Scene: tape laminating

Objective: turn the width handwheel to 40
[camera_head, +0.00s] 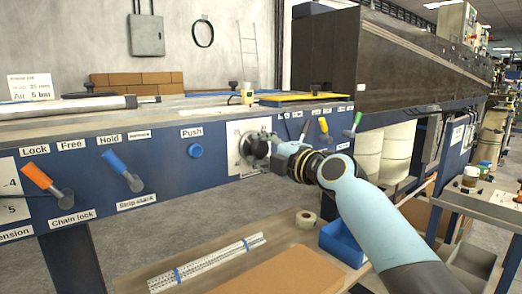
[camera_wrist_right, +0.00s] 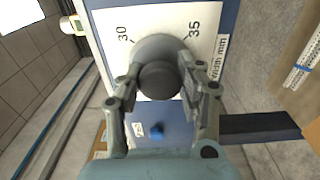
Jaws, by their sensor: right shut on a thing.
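The width handwheel (camera_head: 252,147) is a dark grey round knob on a white dial plate on the blue machine front. In the right wrist view the handwheel (camera_wrist_right: 158,68) sits between the two fingers of my right gripper (camera_wrist_right: 160,88), which is shut on it. The dial plate (camera_wrist_right: 110,22) shows the numbers 30 and 35 and the label "Width mm" beside it. A pointer or the exact setting cannot be read. In the head view my right gripper (camera_head: 268,150) reaches the handwheel from the right and partly hides it. My left gripper is not in view.
The blue Push button (camera_head: 195,150) is left of the dial, with the blue strip clack lever (camera_head: 122,171) and orange chain lock lever (camera_head: 50,183) further left. Small coloured levers (camera_head: 324,129) are to the right. A lower shelf holds a blue bin (camera_head: 345,243) and a tape roll (camera_head: 306,219).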

